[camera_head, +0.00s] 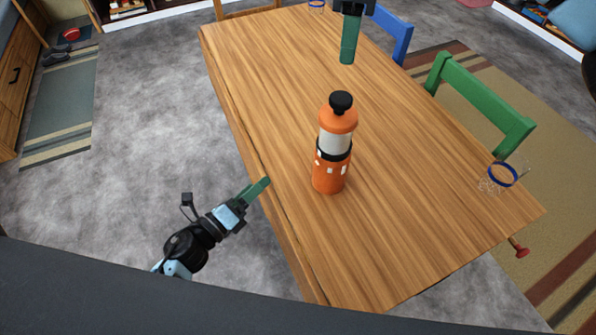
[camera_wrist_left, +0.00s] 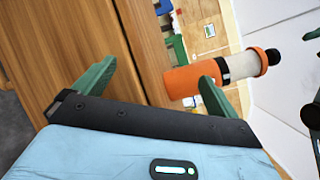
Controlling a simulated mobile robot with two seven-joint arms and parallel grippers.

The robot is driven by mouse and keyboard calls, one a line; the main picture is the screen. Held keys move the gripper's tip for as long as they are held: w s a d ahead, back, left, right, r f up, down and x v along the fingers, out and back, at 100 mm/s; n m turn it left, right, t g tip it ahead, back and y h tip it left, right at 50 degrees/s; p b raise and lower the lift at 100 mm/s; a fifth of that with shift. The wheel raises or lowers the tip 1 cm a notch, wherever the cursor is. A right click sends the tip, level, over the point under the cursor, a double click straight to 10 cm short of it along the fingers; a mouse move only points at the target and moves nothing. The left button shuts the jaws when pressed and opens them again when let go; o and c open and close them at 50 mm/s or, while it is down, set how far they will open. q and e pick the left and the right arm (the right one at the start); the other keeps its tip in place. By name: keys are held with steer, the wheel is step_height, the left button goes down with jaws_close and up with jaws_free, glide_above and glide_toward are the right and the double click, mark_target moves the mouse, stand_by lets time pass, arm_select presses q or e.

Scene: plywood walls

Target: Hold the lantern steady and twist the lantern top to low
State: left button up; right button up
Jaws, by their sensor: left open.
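The lantern (camera_head: 329,175) stands upright on the wooden table. It has an orange base, a black band with white marks, a pale middle, an orange top (camera_head: 338,116) and a black knob. My left gripper (camera_head: 258,188) is near the table's left edge, apart from the lantern and lower left of it. In the left wrist view its green fingers (camera_wrist_left: 155,88) are spread and empty, and the lantern (camera_wrist_left: 185,82) shows beyond the right finger, partly covered by it. My right gripper (camera_head: 348,42) hangs over the table's far part, apart from the lantern; its finger gap is hidden.
The table (camera_head: 400,240) is clear around the lantern. A clear glass with a blue ring (camera_head: 503,174) is at its right edge. A green chair (camera_head: 485,105) and a blue chair (camera_head: 392,35) stand along the right side.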

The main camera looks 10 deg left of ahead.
mark_target(315, 167)
arm_select(q)
steer(key=w+d+r+m+h, duration=0.1)
steer(key=m, duration=0.1)
steer(key=w+d+r+m+g+h, duration=0.1)
steer(key=m, duration=0.2)
steer(key=w+d+r+m+h, duration=0.1)
steer(key=m, duration=0.2)
steer(key=shift+w+r+g, duration=0.25)
steer(key=shift+w+g, duration=0.1)
steer(key=shift+g, duration=0.05)
steer(key=d+m+g+h, duration=0.1)
steer(key=d+m, duration=0.1)
steer(key=m, duration=0.1)
steer(key=s+d+r+m+g+h, duration=0.1)
steer(key=d+m, duration=0.1)
steer(key=d, duration=0.1)
steer(key=d+r+m+g+h, duration=0.1)
steer(key=d+m, duration=0.1)
steer(key=m, duration=0.1)
steer(key=shift+s+d+r+m+g, duration=0.15)
steer(key=shift+d+r+m+g, duration=0.15)
steer(key=shift+g, duration=0.1)
steer(key=shift+x, duration=3.85)
steer(key=shift+f, duration=0.1)
